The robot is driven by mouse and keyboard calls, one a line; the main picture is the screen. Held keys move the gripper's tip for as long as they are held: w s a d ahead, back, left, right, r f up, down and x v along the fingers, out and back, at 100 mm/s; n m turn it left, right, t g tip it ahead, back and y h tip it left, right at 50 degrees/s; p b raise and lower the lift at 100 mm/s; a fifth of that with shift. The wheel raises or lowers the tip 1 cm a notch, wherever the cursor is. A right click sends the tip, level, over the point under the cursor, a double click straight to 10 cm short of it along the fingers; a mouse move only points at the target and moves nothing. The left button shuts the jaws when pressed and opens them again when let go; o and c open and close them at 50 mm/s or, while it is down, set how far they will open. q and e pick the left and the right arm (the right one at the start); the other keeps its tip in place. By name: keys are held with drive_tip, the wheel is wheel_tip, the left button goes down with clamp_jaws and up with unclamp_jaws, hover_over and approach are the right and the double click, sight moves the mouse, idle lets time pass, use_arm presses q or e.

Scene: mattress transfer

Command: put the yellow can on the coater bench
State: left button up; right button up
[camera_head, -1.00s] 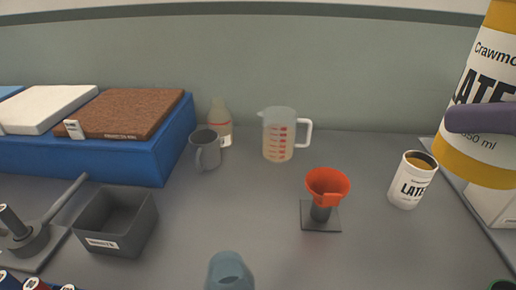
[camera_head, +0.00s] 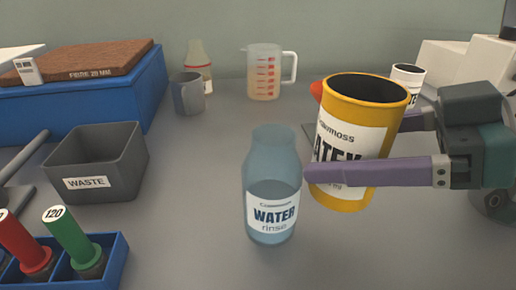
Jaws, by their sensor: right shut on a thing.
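The yellow can (camera_head: 384,110) with a white label is at right of centre in the head view, slightly tilted, its open dark top showing. My right gripper (camera_head: 352,168) comes in from the right with purple fingers shut around the can. One finger crosses the front of the label and the other is mostly hidden behind the can. The can appears to be above the grey bench top (camera_head: 190,235); the gap under it is hard to judge. My left gripper is not in view.
A blue water bottle (camera_head: 272,185) stands just left of the can. An orange funnel (camera_head: 316,89) is mostly hidden behind it. A small white can (camera_head: 408,73), measuring jug (camera_head: 264,72) and grey mug (camera_head: 188,94) stand behind. A waste bin (camera_head: 96,162) is at left.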

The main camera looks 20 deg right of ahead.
wheel_tip(320, 180, down, 8)
drive_tip(key=b, duration=0.2)
drive_tip(key=shift+r+b, duration=0.15)
drive_tip(key=shift+b, duration=0.25)
drive_tip(key=o, duration=1.4)
drive_tip(key=shift+c, duration=0.2)
drive_tip(key=shift+s+r, duration=0.1)
drive_tip(key=shift+s+d, duration=0.25)
drive_tip(key=shift+d, duration=0.05)
drive_tip(key=v, duration=1.1)
drive_tip(key=shift+r, duration=0.2)
